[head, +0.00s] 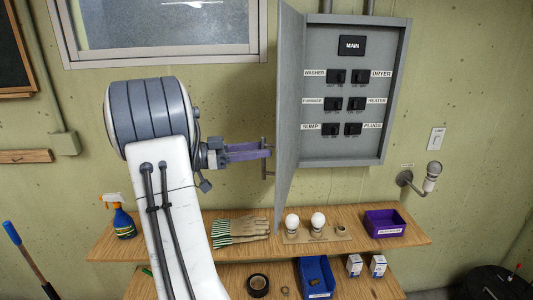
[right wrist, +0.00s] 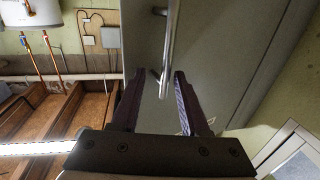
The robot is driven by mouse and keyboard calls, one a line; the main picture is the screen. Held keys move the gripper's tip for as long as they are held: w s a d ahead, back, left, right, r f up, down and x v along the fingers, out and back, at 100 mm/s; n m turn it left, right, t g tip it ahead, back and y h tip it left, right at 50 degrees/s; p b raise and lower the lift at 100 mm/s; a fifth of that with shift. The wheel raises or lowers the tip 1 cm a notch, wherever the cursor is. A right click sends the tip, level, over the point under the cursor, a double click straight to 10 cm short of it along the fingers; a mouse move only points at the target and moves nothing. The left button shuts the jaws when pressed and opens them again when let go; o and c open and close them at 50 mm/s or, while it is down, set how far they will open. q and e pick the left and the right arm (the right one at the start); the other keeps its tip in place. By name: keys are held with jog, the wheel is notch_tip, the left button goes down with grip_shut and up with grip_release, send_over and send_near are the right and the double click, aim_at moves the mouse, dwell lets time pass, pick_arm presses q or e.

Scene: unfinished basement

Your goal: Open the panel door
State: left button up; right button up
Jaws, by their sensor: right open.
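The grey panel door (head: 290,110) stands swung out to the left of the electrical panel (head: 399,90), so the breakers show. Its metal handle (head: 264,158) is on the door's left face, and it shows in the right wrist view (right wrist: 170,45) as a bar. My right gripper (head: 268,150) is open at the handle, left of the door. In the right wrist view the bar appears between the two open fingertips (right wrist: 160,75); I cannot tell whether they touch it. My left gripper is not in view.
A wooden shelf (head: 408,236) below the panel holds a spray bottle (head: 123,221), gloves (head: 240,228), bulbs and a purple bin (head: 384,224). A lower shelf holds a blue bin (head: 316,278). A wall lamp (head: 430,178) is at right. The window (head: 160,30) is upper left.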

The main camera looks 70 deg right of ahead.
jog(key=b+v, duration=0.2)
jog(key=v, duration=0.6)
jog(key=shift+f, duration=0.2)
